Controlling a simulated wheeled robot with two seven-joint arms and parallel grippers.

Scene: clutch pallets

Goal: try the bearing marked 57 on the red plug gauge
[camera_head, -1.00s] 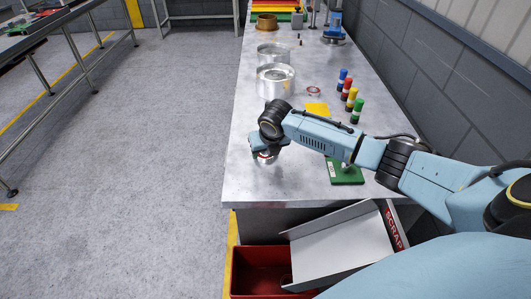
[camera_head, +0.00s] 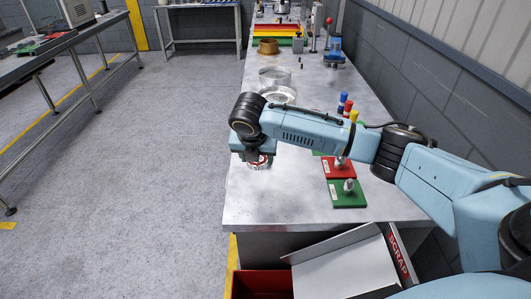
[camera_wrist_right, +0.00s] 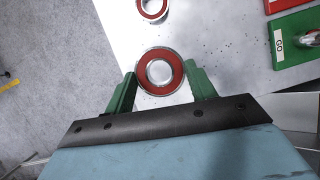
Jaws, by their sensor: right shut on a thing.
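My right gripper (camera_wrist_right: 160,82) has its green fingers shut on a bearing (camera_wrist_right: 160,71) with a red seal ring and an open bore. Its number is not readable. In the head view my right gripper (camera_head: 258,158) is over the left part of the bench, left of the gauges. A second red-sealed bearing (camera_wrist_right: 152,8) lies beyond the held one in the wrist view. The red plug gauge (camera_head: 336,168) has a red base and an upright metal plug, partly behind my arm. Only its base corner (camera_wrist_right: 285,4) shows in the wrist view. My left gripper is out of view.
A green plug gauge (camera_head: 348,196) stands nearer than the red one. Coloured cylinders (camera_head: 346,106) and clear round trays (camera_head: 275,78) stand farther back. A scrap chute (camera_head: 340,262) and a red bin (camera_head: 262,284) are below the bench's front edge.

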